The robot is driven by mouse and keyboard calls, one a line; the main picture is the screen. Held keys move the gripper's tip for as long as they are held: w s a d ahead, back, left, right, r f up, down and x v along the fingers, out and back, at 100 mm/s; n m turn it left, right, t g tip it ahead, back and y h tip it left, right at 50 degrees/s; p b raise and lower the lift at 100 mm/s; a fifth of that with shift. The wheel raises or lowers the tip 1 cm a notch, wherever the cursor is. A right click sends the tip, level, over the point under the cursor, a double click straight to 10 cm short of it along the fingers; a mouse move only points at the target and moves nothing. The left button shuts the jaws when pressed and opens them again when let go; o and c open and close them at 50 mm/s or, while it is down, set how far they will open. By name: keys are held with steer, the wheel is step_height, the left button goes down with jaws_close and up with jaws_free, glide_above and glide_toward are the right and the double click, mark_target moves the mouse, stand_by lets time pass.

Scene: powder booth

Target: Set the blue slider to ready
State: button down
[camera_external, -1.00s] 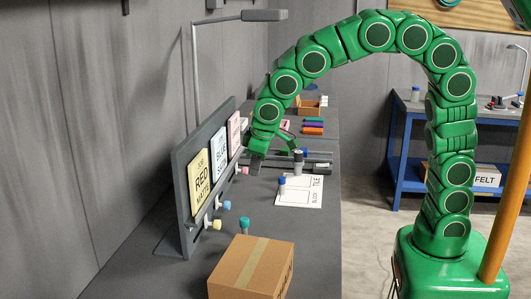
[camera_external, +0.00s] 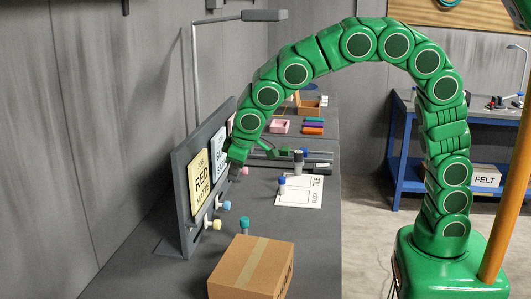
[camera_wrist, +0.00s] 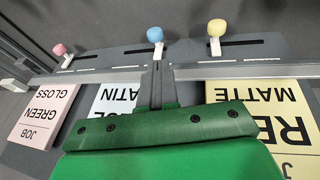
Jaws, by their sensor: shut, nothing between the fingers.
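The blue slider knob (camera_wrist: 155,35) sits on a light stem over a dark slot, at top centre in the wrist view. In the external view it is the pale blue knob (camera_external: 227,206) low on the grey panel. My gripper (camera_wrist: 156,72) is shut and empty; its fingertips appear just below the blue knob in the wrist view, apart from it in the picture. In the external view my gripper (camera_external: 237,158) is close to the panel's face, over the blue satin card (camera_external: 220,150). No ready mark is legible.
A pink knob (camera_wrist: 60,49) and a yellow knob (camera_wrist: 215,28) flank the blue one, each with a slot. A yellow card (camera_external: 201,182) stands on the panel. A cardboard box (camera_external: 252,268), a teal-capped bottle (camera_external: 244,225) and a white sheet (camera_external: 308,193) are on the bench.

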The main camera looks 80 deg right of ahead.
mark_target(225, 203)
steer(key=x, duration=0.9)
steer(key=shift+w+f, duration=0.1)
steer(key=shift+f, duration=0.15)
steer(key=shift+d, duration=0.15)
steer(key=d, duration=0.7)
steer(key=shift+d, duration=0.35)
steer(key=shift+r, duration=0.15)
steer(key=v, duration=0.9)
steer(key=shift+s+a+r, duration=0.15)
steer(key=shift+s+r, duration=0.1)
steer(key=shift+r, duration=0.05)
